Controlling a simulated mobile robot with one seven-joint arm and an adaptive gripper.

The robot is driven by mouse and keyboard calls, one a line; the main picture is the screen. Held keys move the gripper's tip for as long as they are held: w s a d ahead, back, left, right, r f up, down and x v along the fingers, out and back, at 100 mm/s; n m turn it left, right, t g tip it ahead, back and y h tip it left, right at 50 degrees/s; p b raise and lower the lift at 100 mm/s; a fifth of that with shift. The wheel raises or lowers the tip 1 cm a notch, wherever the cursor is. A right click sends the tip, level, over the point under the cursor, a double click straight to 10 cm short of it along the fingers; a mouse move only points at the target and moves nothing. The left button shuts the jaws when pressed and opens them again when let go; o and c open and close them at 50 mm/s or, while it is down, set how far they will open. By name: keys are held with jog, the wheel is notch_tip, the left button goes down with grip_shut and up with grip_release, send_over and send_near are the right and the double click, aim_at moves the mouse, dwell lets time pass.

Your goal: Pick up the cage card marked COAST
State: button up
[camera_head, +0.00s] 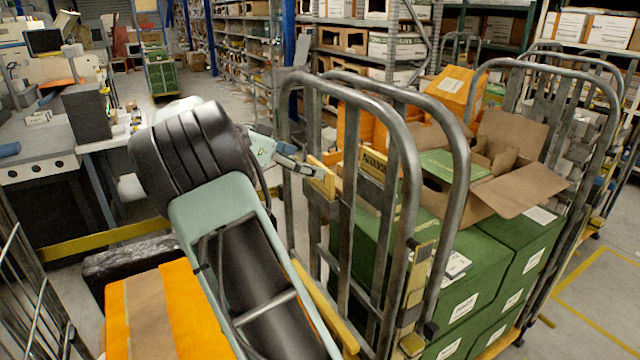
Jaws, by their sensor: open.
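A yellow card or plate (322,177) is on the near cage's upright frame, seen at a steep angle, so I cannot read any marking on it. A second yellow card (373,165) with dark lettering hangs behind the bars to its right; the lettering is too small to read surely. I cannot tell which card is marked COAST. My gripper (302,168) is open, reaching in from the left with its fingertips close to the first card. I cannot tell whether they touch it or stand around it.
The roll cage's curved steel bars (405,150) rise just right of my gripper. Green boxes (485,250) and an open cardboard box (508,150) fill the cages. An orange-and-brown load (150,310) lies at lower left. A workbench (40,165) stands at left; an aisle runs behind.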

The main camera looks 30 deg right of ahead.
aim_at(318, 165)
jog(key=p+x, duration=0.1)
jog(key=x, duration=0.3)
jog(key=shift+d+f, duration=0.15)
jog(key=shift+d, duration=0.15)
jog(key=shift+c, duration=0.3)
jog(key=c, duration=1.1)
jog(key=shift+a, duration=0.1)
